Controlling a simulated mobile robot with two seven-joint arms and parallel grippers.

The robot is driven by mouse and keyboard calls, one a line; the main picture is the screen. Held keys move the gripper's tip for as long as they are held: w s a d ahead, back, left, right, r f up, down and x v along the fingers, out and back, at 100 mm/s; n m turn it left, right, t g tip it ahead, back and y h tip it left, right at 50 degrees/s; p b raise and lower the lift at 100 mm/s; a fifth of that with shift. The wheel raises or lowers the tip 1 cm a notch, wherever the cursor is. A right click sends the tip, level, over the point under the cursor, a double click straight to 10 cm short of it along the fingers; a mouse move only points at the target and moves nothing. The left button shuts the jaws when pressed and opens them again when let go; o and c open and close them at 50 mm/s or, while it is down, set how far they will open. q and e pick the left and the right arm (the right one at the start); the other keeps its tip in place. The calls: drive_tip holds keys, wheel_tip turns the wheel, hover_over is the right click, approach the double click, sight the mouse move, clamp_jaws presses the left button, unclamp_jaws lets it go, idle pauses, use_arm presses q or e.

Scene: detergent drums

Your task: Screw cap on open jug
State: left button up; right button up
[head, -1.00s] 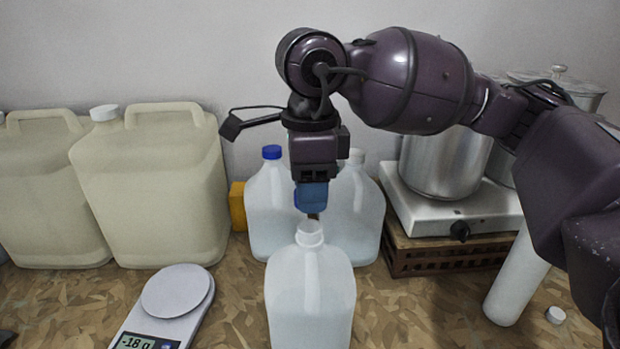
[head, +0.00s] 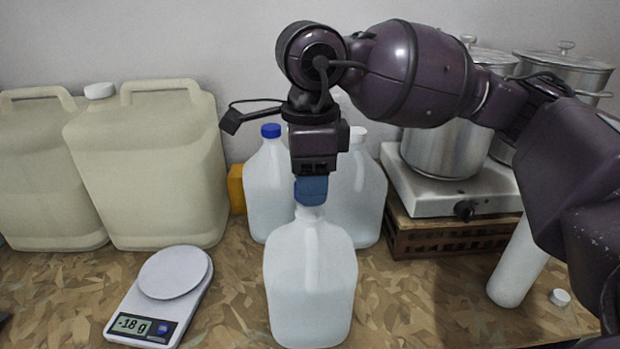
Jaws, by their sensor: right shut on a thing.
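The open jug (head: 310,275) is a translucent white jug standing upright at the front middle of the counter. My right gripper (head: 311,190) points straight down over its neck (head: 310,213). My left gripper is not in view.
Behind stand a jug with a blue cap (head: 268,190) and a white-capped jug (head: 362,190). Large cream drums (head: 150,170) and a scale (head: 160,295) reading -18 g are left.

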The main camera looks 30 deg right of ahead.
drive_tip(key=shift+f, duration=0.15)
drive_tip(key=shift+b, duration=0.35)
idle(0.9)
drive_tip(key=shift+f+b, duration=1)
drive_tip(key=shift+b, duration=0.4)
idle(2.5)
drive_tip(key=m, duration=0.4)
drive_tip(key=shift+m, duration=0.9)
drive_tip(key=m, duration=0.2)
drive_tip(key=shift+m, duration=0.3)
drive_tip(key=m, duration=0.3)
drive_tip(key=shift+f, duration=0.1)
